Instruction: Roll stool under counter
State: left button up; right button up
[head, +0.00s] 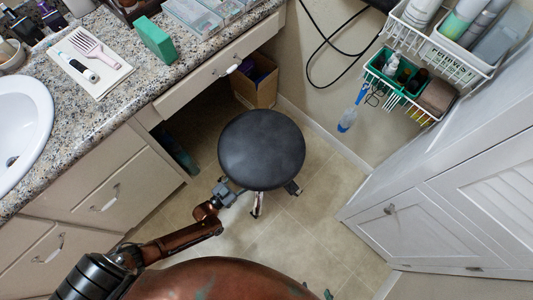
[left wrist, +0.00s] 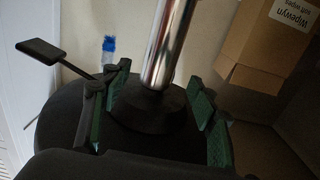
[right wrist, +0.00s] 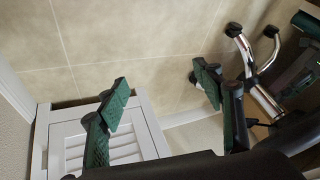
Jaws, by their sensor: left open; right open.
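The stool has a round black seat (head: 262,148) and stands on the tiled floor in front of the counter's knee space. The granite counter (head: 95,125) runs along the left. My left arm reaches to the seat's near left edge; its fingers are hidden there in the head view. In the left wrist view my left gripper (left wrist: 158,105) is open, with the stool's chrome post (left wrist: 168,45) between its fingers, close to the seat's dark underside; contact is unclear. My right gripper (head: 328,294) barely shows at the bottom. In the right wrist view it is open and empty, with stool legs (right wrist: 258,75) beyond.
A cardboard box (head: 257,85) stands on the floor at the back of the knee space. A drawer (head: 215,72) spans above it. White cabinet doors (head: 410,225) stand at right, and a wire rack (head: 440,60) hangs on the wall. Floor is clear between stool and cabinet.

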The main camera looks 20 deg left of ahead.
pick_arm(q)
jog(key=b+x, duration=0.2)
jog(key=x, duration=0.6)
jog(key=shift+r, duration=0.25)
pick_arm(e)
jog(key=shift+t, duration=0.8)
jog(key=f, duration=0.1)
jog(key=d+f, duration=0.1)
jog(key=f, duration=0.1)
jog(key=shift+w+d+f, duration=0.15)
jog(key=shift+w+f, duration=0.1)
jog(key=shift+f, duration=0.15)
pick_arm(q)
jog(key=shift+c, duration=0.6)
grip_shut()
